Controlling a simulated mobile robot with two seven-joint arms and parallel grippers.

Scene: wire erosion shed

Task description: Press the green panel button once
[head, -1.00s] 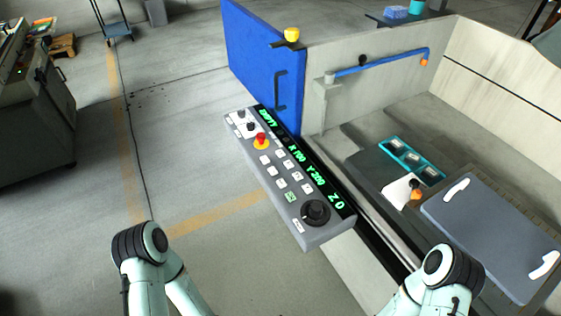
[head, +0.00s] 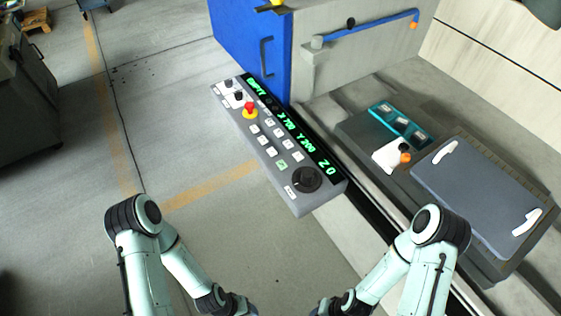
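The control panel (head: 282,185) is a grey slanted box with a black strip of green text. Its green button (head: 282,165) is a small square key near the panel's lower end, left of the black dial (head: 307,179). White keys sit above it, and a red emergency knob (head: 250,108) on a yellow base stands further up. Both of my arms come in from the bottom, below the panel and apart from it. Their grippers lie outside the picture.
A blue door (head: 240,45) stands behind the panel. To the right is a machine bed with a grey lidded plate (head: 475,190), a teal tray (head: 383,107) and a white item with an orange knob (head: 404,158). The floor left of the panel is clear.

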